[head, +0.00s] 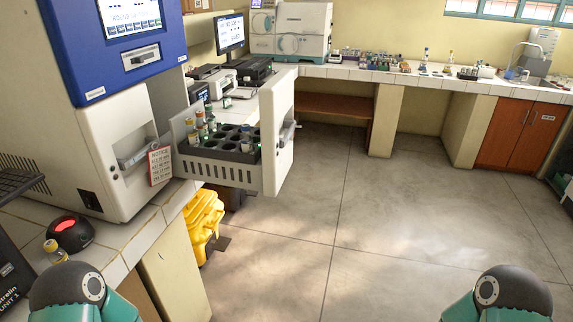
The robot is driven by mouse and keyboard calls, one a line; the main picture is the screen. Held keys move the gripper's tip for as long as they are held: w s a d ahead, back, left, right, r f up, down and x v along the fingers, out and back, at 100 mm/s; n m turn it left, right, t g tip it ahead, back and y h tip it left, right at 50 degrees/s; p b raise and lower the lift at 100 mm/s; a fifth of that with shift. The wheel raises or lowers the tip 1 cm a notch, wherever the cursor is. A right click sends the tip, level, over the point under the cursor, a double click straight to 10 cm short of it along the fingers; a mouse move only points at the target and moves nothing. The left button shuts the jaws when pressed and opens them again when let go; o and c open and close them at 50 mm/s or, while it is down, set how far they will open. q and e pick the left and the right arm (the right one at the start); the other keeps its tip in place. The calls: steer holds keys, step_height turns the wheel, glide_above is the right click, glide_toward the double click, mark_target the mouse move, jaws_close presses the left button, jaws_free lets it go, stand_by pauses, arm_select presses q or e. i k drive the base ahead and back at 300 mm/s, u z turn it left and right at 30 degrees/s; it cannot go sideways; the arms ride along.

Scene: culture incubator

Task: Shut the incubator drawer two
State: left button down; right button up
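The incubator (85,125), a white and blue cabinet with a screen, stands on the counter at the left in the head view. An open drawer (225,173) sticks out from it to the right. The drawer's tall white front panel (282,110) stands apart from the cabinet, with a grey handle (288,132) on its outer side. Another front with a handle (138,158) sits flush on the cabinet. I cannot read a drawer number. Neither gripper is in view.
A notice card (160,165) hangs near the flush handle. A yellow bin (203,218) stands on the floor below the drawer. A black device with a red light (69,233) and a vial (54,250) are on the near counter. The floor (370,220) right of the drawer is clear.

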mark_target(218, 159)
steer(key=u, duration=0.05)
steer(key=k, duration=0.65)
steer(key=z, duration=0.5)
steer(key=i, duration=0.8)
steer(key=z, duration=0.45)
steer(key=i, duration=0.85)
steer(key=u, duration=0.6)
